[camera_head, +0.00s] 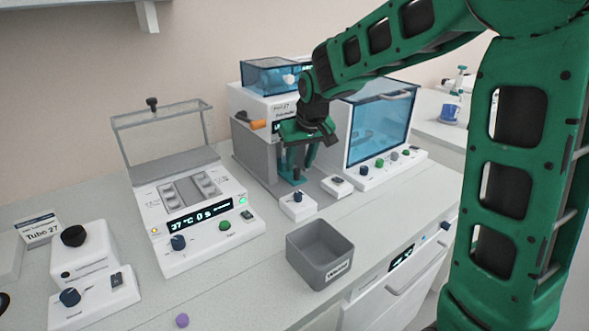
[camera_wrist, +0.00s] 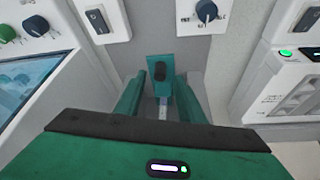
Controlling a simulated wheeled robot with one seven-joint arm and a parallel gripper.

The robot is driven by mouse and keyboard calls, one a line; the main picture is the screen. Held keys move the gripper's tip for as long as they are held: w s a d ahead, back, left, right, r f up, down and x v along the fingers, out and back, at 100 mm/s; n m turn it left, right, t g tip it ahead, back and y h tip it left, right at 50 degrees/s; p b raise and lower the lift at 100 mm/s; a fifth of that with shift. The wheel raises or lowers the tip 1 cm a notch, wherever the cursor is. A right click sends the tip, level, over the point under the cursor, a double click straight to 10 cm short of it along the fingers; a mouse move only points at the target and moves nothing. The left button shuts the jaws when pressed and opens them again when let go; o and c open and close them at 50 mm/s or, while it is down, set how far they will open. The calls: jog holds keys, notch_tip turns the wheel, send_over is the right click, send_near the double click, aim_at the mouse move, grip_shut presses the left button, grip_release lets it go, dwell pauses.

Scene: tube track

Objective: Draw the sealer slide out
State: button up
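The sealer (camera_head: 268,108) is a white and grey unit with a blue see-through lid and an orange handle, at the back middle in the head view. Its slide (camera_wrist: 160,84) is a teal piece with a black knob, near the middle of the wrist view; my gripper largely covers it in the head view. My gripper (camera_head: 298,170) points down in front of the sealer. In the wrist view, my gripper's two fingers (camera_wrist: 160,92) stand apart, one on each side of the slide, with narrow gaps visible. Whether they touch it lower down is unclear.
A small box with a dark knob (camera_head: 298,205) and a switch box (camera_head: 336,186) stand close to my gripper. A blue-windowed cabinet (camera_head: 378,128) is to the right, a heater block (camera_head: 195,205) to the left. A grey bin (camera_head: 320,253) sits in front, with free counter around it.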

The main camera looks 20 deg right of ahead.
jog(key=shift+x, duration=1.35)
